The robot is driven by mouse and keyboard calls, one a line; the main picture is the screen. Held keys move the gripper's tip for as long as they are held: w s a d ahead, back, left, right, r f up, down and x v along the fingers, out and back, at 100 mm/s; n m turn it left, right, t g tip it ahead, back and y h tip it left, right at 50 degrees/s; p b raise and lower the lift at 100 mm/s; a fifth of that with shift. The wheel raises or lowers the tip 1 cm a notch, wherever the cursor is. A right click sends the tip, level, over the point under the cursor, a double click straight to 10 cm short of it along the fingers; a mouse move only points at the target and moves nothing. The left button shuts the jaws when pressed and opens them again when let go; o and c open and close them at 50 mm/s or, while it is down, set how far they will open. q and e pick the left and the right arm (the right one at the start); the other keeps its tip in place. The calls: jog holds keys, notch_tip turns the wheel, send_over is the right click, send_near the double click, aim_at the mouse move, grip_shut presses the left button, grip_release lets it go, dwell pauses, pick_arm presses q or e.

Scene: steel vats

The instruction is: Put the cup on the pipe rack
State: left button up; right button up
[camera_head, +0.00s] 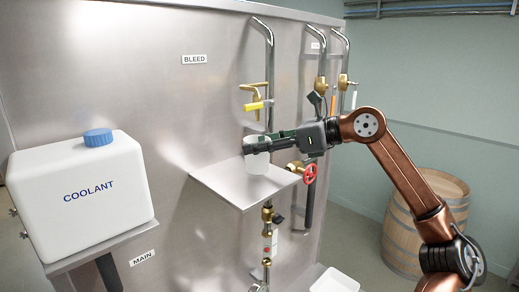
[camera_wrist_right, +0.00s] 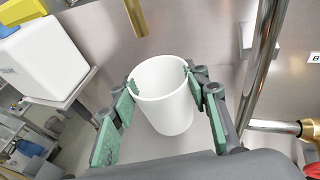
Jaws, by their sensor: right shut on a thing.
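A white cup (camera_head: 257,163) is held upright by my right gripper (camera_head: 259,146) above or on the steel shelf (camera_head: 220,184) on the panel. I cannot tell whether its base touches the shelf. In the right wrist view, the cup (camera_wrist_right: 163,112) is empty and open at the top. The green pads of my right gripper (camera_wrist_right: 162,83) close on it from both sides near its rim. Vertical steel pipes (camera_head: 270,52) run down the panel beyond the cup; no separate rack labelled for pipes stands out. My left gripper is not in view.
A brass tap with a yellow handle (camera_head: 257,105) juts out above the cup. A red valve wheel (camera_head: 310,174) sits right of the shelf. A white coolant container (camera_head: 85,200) stands on another shelf at left. A wooden barrel (camera_head: 405,235) stands at right.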

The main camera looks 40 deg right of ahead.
jog(key=shift+f, duration=0.75)
jog(key=shift+d+f, duration=0.1)
jog(key=shift+f, duration=0.2)
jog(key=shift+r, duration=0.1)
jog(key=shift+f, duration=0.2)
jog(key=o, duration=1.2)
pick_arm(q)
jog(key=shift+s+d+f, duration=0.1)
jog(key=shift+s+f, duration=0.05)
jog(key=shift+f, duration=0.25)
pick_arm(e)
jog(key=shift+o, duration=0.2)
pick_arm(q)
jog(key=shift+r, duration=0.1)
pick_arm(e)
jog(key=shift+r, duration=0.15)
